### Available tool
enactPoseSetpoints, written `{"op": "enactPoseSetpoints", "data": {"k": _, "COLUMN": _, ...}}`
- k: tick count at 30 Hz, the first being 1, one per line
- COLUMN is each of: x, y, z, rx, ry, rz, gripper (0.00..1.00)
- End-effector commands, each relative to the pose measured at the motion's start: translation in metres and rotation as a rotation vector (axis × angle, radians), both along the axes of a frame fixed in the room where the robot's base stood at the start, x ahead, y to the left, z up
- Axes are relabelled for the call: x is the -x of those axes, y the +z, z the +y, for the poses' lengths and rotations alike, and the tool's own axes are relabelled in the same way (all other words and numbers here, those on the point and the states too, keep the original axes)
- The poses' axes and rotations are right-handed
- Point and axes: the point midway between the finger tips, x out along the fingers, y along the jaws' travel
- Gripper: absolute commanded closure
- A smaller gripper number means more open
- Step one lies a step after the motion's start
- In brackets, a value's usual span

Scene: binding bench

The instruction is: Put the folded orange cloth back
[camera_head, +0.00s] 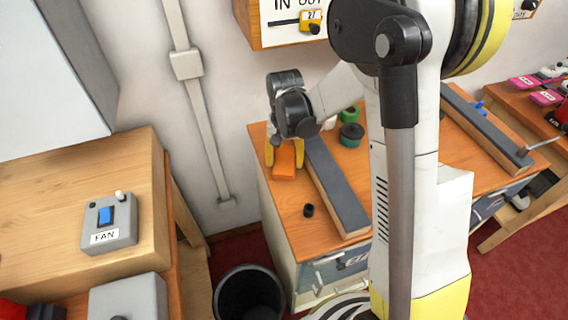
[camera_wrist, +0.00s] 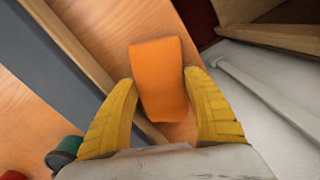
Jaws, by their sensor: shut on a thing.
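The folded orange cloth (camera_head: 284,165) is a small orange block at the far left end of the wooden bench (camera_head: 290,215). My gripper (camera_head: 284,152) points down at it, with one yellow finger on each side. In the wrist view the cloth (camera_wrist: 158,85) lies between the two yellow fingers of my gripper (camera_wrist: 160,88), which is shut on it. Wood shows beneath and around the cloth. I cannot tell whether it rests on the bench top or is held just above it.
A long dark grey strip with a wooden edge (camera_head: 340,190) lies just right of the cloth. Green rolls (camera_head: 351,132) stand beyond it. A small black piece (camera_head: 308,210) lies nearer the front. A dark bin (camera_head: 249,293) stands on the floor below; a wall conduit (camera_head: 205,130) runs behind.

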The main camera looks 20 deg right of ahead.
Motion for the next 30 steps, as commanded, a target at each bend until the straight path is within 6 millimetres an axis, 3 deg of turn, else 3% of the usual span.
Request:
{"op": "enactPoseSetpoints", "data": {"k": 10, "x": 0.001, "y": -0.006, "z": 0.000, "rx": 0.000, "ry": 0.000, "rz": 0.000, "gripper": 0.69}}
{"op": "enactPoseSetpoints", "data": {"k": 11, "x": 0.001, "y": -0.006, "z": 0.000, "rx": 0.000, "ry": 0.000, "rz": 0.000, "gripper": 0.38}}
{"op": "enactPoseSetpoints", "data": {"k": 12, "x": 0.001, "y": -0.005, "z": 0.000, "rx": 0.000, "ry": 0.000, "rz": 0.000, "gripper": 0.31}}
{"op": "enactPoseSetpoints", "data": {"k": 23, "x": 0.001, "y": 0.000, "z": 0.000, "rx": 0.000, "ry": 0.000, "rz": 0.000, "gripper": 0.31}}
{"op": "enactPoseSetpoints", "data": {"k": 30, "x": 0.001, "y": 0.047, "z": 0.000, "rx": 0.000, "ry": 0.000, "rz": 0.000, "gripper": 0.31}}
